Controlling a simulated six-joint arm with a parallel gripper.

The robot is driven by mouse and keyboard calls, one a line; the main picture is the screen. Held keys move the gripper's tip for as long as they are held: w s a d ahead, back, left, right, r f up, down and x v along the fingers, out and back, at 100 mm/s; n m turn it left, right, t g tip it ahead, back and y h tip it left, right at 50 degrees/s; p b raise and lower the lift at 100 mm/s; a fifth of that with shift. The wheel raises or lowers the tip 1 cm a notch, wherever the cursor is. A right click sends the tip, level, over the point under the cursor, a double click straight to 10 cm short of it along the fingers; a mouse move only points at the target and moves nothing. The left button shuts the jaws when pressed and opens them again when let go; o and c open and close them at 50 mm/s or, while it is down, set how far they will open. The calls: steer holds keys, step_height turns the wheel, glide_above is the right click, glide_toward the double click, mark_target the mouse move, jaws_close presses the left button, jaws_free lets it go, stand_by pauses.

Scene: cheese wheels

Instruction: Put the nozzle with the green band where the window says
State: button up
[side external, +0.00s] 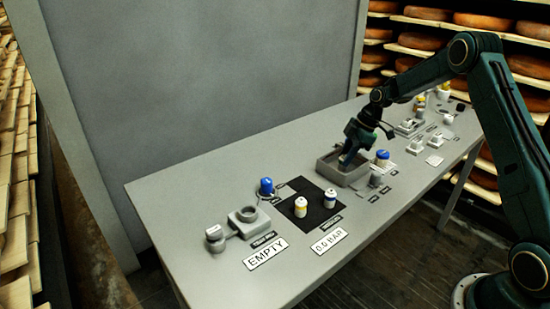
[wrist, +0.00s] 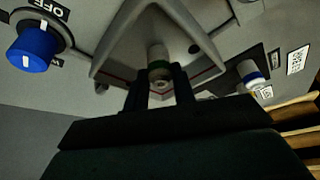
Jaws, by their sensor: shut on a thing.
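The nozzle with the green band (wrist: 158,58) is pale with a dark green ring and stands between my fingers in the wrist view. My gripper (wrist: 160,86) is shut on it, inside or just over the grey walled tray (wrist: 205,68). In the side view my gripper (side external: 347,160) reaches down into that tray (side external: 330,175), and its fingers hide the nozzle. A window card reading EMPTY (side external: 266,252) and one reading 0.0 BAR (side external: 328,240) lie near the table's front edge.
A black mat (side external: 314,211) carries a yellow-banded nozzle (side external: 300,207) and a blue-banded nozzle (side external: 330,199). A grey socket block (side external: 247,222) stands left of it. Blue knobs stand behind the mat (side external: 266,187) and right of the tray (side external: 382,157). More fixtures (side external: 412,127) stand farther right.

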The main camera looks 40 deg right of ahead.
steer(key=shift+f, duration=0.25)
steer(key=o, duration=1)
steer(key=shift+r, duration=0.15)
steer(key=shift+v, duration=6)
steer(key=shift+d, duration=0.1)
